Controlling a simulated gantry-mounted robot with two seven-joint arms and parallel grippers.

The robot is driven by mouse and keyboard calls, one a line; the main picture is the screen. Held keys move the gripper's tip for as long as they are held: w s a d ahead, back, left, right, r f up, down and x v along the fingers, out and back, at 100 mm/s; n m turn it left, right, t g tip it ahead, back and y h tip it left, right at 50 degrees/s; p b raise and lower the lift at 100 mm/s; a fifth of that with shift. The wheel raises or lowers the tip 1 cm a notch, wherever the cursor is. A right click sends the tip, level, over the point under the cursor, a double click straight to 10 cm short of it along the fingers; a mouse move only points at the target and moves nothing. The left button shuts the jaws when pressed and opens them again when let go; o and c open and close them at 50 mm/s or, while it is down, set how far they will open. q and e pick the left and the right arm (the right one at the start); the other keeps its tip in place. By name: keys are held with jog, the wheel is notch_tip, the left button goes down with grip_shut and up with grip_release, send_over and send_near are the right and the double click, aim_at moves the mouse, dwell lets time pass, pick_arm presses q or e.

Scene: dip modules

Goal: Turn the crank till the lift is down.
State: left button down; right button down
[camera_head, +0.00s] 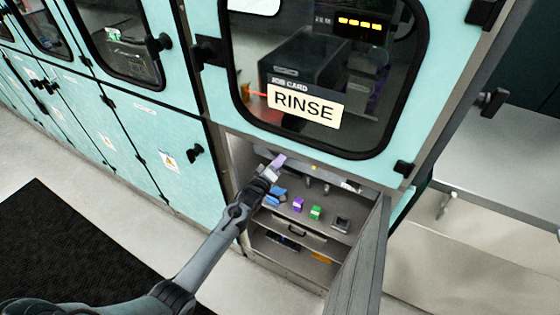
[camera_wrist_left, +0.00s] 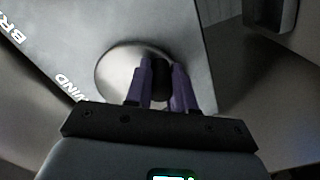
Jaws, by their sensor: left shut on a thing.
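In the left wrist view, a dark crank knob (camera_wrist_left: 161,70) stands in front of a round metal disc (camera_wrist_left: 112,68) on a grey panel. The purple fingers of my left gripper (camera_wrist_left: 163,88) are shut on the knob, one on each side. In the head view, my left gripper (camera_head: 280,161) reaches into the open lower cabinet, near the top left of its opening. There the crank is hidden by the gripper and too small to make out. I cannot make out the lift or its height. My right gripper is not in view.
The cabinet door (camera_head: 364,258) hangs open on the right. Below my gripper, a shelf holds a blue object (camera_head: 276,197), a purple block (camera_head: 298,204), a green block (camera_head: 315,212) and a grey item (camera_head: 341,224). A "RINSE" card (camera_head: 305,105) shows on the window above.

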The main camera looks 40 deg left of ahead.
aim_at(274, 153)
pick_arm(q)
jog(key=a+m, duration=0.1)
jog(key=m, duration=0.1)
jog(key=a+m+p, duration=0.1)
jog(key=m, duration=0.2)
jog(key=a+m, duration=0.1)
jog(key=m, duration=0.2)
jog(key=shift+s+a+p, duration=0.1)
jog(key=shift+s+p, duration=0.2)
jog(key=shift+s, duration=0.05)
jog(key=shift+s+a+r+m+p, duration=0.1)
jog(key=shift+a+r+m+p, duration=0.25)
jog(key=shift+m, duration=1)
jog(key=shift+s+a+r+m+p, duration=0.1)
jog(key=shift+a+r+m+p, duration=0.25)
jog(key=shift+m, duration=1.05)
jog(key=shift+a+r+m+p, duration=0.3)
jog(key=shift+a+m, duration=0.1)
jog(key=shift+m, duration=0.95)
jog(key=c, duration=1)
grip_release()
jog(key=shift+o, duration=0.2)
